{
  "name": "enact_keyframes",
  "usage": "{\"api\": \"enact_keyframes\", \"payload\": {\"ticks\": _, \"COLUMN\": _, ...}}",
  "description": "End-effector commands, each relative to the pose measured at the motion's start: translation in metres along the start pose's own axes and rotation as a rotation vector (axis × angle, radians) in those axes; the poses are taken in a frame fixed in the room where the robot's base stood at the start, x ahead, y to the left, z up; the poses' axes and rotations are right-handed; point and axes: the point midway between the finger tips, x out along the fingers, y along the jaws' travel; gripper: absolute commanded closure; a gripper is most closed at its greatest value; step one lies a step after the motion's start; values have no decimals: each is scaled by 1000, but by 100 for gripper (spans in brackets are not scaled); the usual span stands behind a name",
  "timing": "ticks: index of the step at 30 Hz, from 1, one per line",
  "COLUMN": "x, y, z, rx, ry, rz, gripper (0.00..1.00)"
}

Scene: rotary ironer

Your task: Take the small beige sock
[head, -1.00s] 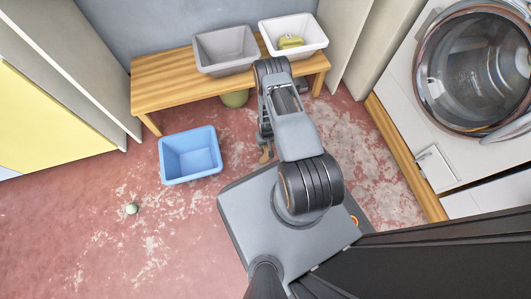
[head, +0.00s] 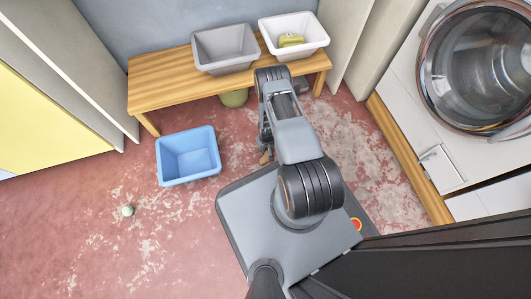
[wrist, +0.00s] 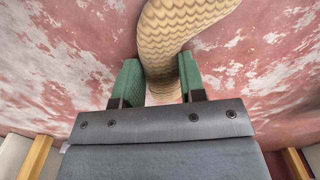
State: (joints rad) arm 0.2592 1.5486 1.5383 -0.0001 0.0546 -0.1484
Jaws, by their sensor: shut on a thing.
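The small beige sock (wrist: 165,45) has a wavy knit pattern and fills the top middle of the wrist view, running down between the green fingertips. My gripper (wrist: 162,82) is shut on the sock, with one finger on each side of it. In the head view only a small tan bit of the sock (head: 265,157) shows below the arm, above the red floor. My gripper is mostly hidden by the arm links there.
A blue basin (head: 188,167) stands on the floor left of my arm. A wooden bench (head: 160,88) bears a grey basin (head: 224,65) and a white basin (head: 310,50) holding a yellow-green item (head: 291,40). A pale ball-like item (head: 127,211) lies lower left. The washer (head: 480,70) stands right.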

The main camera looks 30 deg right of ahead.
Motion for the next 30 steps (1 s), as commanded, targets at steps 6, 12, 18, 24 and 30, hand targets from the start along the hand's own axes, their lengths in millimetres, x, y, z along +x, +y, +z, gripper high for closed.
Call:
{"api": "enact_keyframes", "payload": {"ticks": 6, "x": 0, "y": 0, "z": 0, "rx": 0, "ry": 0, "rz": 0, "gripper": 85}}
{"api": "enact_keyframes", "payload": {"ticks": 12, "x": -1, "y": 0, "z": 0, "rx": 0, "ry": 0, "rz": 0, "gripper": 85}}
{"api": "enact_keyframes", "payload": {"ticks": 18, "x": -14, "y": 0, "z": 0, "rx": 0, "ry": 0, "rz": 0, "gripper": 85}}
{"api": "enact_keyframes", "payload": {"ticks": 24, "x": -47, "y": -9, "z": 1, "rx": -6, "ry": 0, "rz": 0, "gripper": 85}}
{"api": "enact_keyframes", "payload": {"ticks": 30, "x": -89, "y": -42, "z": 9, "rx": -6, "ry": 0, "rz": 0, "gripper": 85}}
